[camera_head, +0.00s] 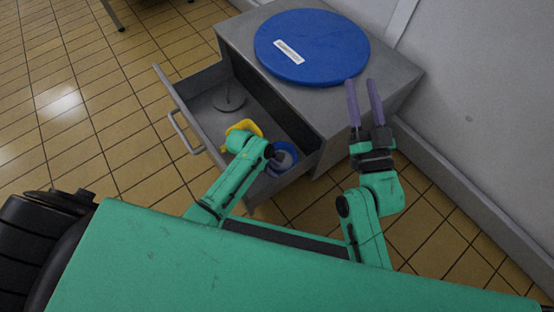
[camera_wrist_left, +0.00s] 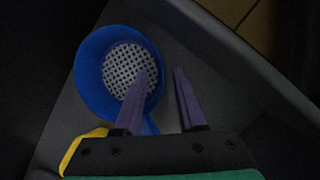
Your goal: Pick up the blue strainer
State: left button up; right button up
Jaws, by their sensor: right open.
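In the left wrist view the blue strainer (camera_wrist_left: 90,85) shows a round rim, a perforated grey mesh and a short piece of blue handle below. My left gripper (camera_wrist_left: 162,72) is open over it. One purple finger crosses the mesh and the other stands right of the rim, with part of the handle between them. I cannot tell whether they touch it. In the head view my left arm partly covers the strainer. My right gripper (camera_head: 361,82) is open and empty beside the cabinet.
A yellow object (camera_head: 243,126) lies in the drawer beside my left wrist. A thin dark grey item (camera_head: 229,104) lies farther left in it. A large blue round lid (camera_head: 312,47) lies on the grey cabinet (camera_head: 395,85). The drawer walls stand close around my left gripper.

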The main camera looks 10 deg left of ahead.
pick_arm(q)
grip_shut()
dwell(1.5)
